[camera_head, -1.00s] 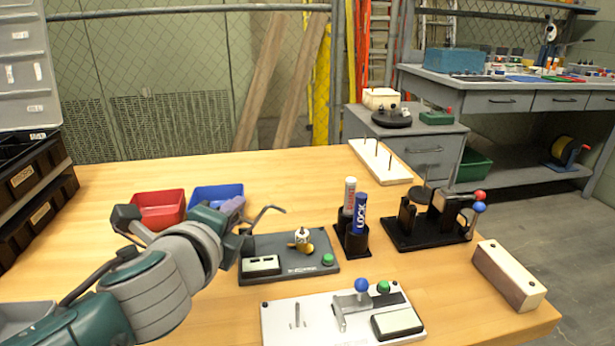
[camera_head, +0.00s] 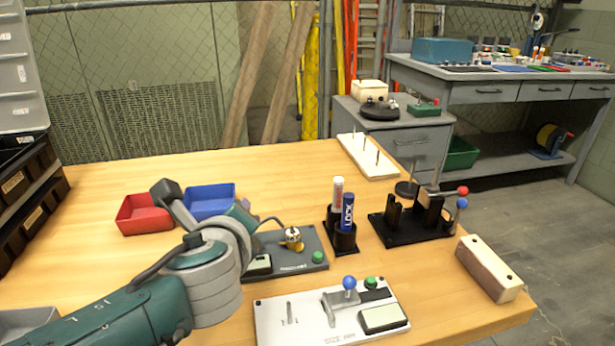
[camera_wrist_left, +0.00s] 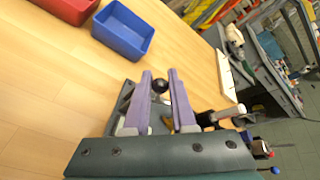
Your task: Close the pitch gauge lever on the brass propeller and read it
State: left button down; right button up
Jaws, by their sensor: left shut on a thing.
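The brass propeller (camera_head: 293,239) sits upright on the dark grey gauge plate (camera_head: 290,257) in the head view. The plate has a green button (camera_head: 317,257) and a pale display (camera_head: 258,265), partly covered by my arm and too small to read. A thin dark bent rod (camera_head: 272,220), seemingly the pitch gauge lever, shows beside the propeller. In the left wrist view my left gripper (camera_wrist_left: 160,80) has its purple fingers on either side of a dark round knob (camera_wrist_left: 160,86) and is shut on it. My right gripper is not in view.
A white gauge plate (camera_head: 275,328) with a blue-knobbed lever lies in front. A black holder (camera_head: 341,243) with two tubes stands right of the propeller plate, with a black fixture (camera_head: 405,235) beyond. Red (camera_head: 143,216) and blue (camera_head: 208,205) bins stand behind my wrist.

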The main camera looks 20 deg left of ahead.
pick_arm(q)
jog(key=c, duration=1)
grip_release()
jog(key=shift+s+d+r, duration=0.1)
jog(key=shift+s+r, duration=0.05)
jog(key=p+v, duration=0.3)
jog(key=v, duration=0.6)
jog(key=shift+s+d+p, duration=0.1)
jog(key=shift+s+p, duration=0.15)
jog(key=shift+p, duration=0.1)
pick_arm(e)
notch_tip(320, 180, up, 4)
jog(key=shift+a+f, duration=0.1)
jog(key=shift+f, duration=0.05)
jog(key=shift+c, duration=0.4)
